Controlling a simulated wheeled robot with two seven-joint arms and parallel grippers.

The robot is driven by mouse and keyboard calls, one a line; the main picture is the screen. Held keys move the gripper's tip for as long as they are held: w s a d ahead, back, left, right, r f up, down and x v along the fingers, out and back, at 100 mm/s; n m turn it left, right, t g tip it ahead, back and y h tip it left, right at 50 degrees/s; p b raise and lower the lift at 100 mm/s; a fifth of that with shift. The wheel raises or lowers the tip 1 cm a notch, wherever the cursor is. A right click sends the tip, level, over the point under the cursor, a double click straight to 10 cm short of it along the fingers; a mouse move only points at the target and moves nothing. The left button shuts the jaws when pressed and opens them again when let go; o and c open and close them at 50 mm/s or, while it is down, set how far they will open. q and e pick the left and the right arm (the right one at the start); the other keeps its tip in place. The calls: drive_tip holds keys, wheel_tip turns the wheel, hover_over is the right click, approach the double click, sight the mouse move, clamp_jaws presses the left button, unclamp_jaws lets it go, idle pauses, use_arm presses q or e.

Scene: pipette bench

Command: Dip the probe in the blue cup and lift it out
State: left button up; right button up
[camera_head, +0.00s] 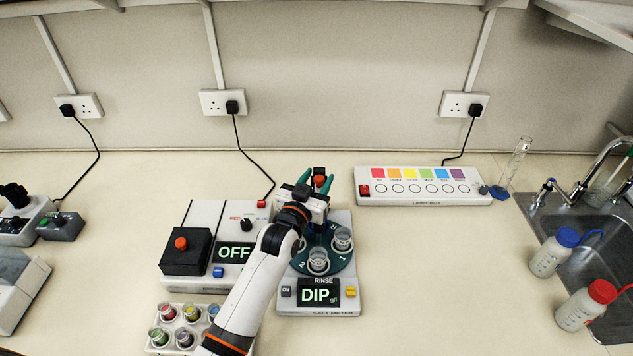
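My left gripper (317,183) is over the back of the meter (348,285), with its two green-tipped fingers on either side of a red-topped dark part. I cannot tell whether the fingers touch it or whether it is the probe. A dark blue piece shows just below the gripper, partly hidden. A blue cup (214,310) stands in a white rack (152,347) at the lower left, partly beside my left arm. The meter's green turntable (341,263) carries clear cups, and its display reads RINSE and DIP. My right gripper is out of view.
A box with an OFF display (235,253) and a black block stands left of the meter. A lamp box (420,187) lies behind to the right. Wash bottles (555,250) and a sink (570,220) are at the right. The bench right of the meter is clear.

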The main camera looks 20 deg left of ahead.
use_arm(q)
drive_tip(key=shift+f, duration=0.1)
drive_tip(key=shift+s, duration=0.15)
drive_tip(key=shift+s+f, duration=0.1)
drive_tip(key=shift+s, duration=0.15)
drive_tip(key=s+a+b, duration=0.1)
drive_tip(key=s+b, duration=0.1)
drive_tip(key=s, duration=0.9)
drive_tip(key=shift+a+b, duration=0.2)
drive_tip(key=shift+b, duration=0.2)
drive_tip(key=shift+s, duration=0.1)
